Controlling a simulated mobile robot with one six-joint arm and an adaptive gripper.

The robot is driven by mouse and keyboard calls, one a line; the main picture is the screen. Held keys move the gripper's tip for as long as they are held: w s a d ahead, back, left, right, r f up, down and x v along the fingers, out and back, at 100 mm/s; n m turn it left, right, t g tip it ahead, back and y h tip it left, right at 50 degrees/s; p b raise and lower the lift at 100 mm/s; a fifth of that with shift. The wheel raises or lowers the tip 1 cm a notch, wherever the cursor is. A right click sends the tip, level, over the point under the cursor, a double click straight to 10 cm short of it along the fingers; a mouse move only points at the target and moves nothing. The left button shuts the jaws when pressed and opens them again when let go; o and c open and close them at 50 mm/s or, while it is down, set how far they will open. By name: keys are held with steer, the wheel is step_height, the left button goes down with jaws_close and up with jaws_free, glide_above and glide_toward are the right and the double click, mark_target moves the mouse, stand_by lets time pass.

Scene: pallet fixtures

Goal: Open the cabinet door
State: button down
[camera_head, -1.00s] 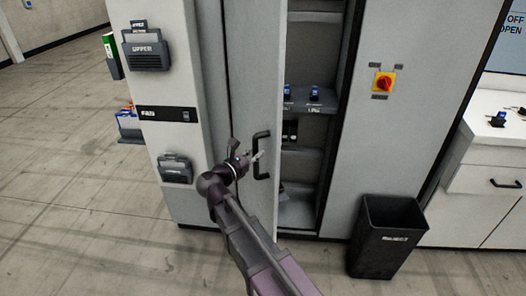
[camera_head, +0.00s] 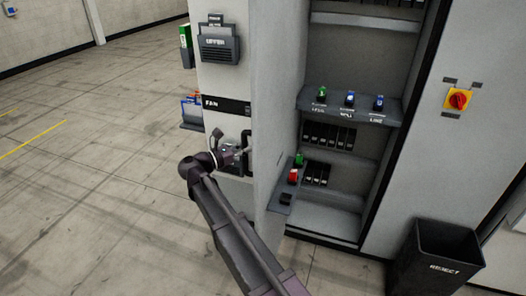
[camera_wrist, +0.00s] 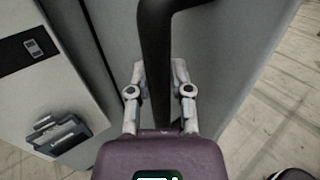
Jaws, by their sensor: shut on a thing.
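The grey cabinet door (camera_head: 277,95) stands wide open, swung out from the cabinet towards my camera. Its black handle (camera_head: 247,145) is on the left side of the door panel in the head view. My gripper (camera_head: 238,152) is at the handle. In the wrist view the two fingers of my gripper (camera_wrist: 158,78) stand on either side of the handle's bar (camera_wrist: 154,40), shut on it. The door panel (camera_wrist: 225,50) fills the area behind the handle there. The handle's lower end is hidden by my gripper in the wrist view.
The open cabinet shows a shelf (camera_head: 342,108) with several small switches and a lower shelf (camera_head: 280,205) with red and green items. A black reject bin (camera_head: 432,262) stands at the right. Document holders (camera_head: 220,50) hang on the left panel.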

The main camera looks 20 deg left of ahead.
steer(key=shift+w+a+f, duration=0.1)
steer(key=shift+a+f, duration=0.05)
steer(key=shift+a, duration=2.25)
steer(key=c, duration=0.5)
jaws_free()
steer(key=shift+a, duration=0.1)
steer(key=shift+c, duration=0.2)
steer(key=v, duration=1.2)
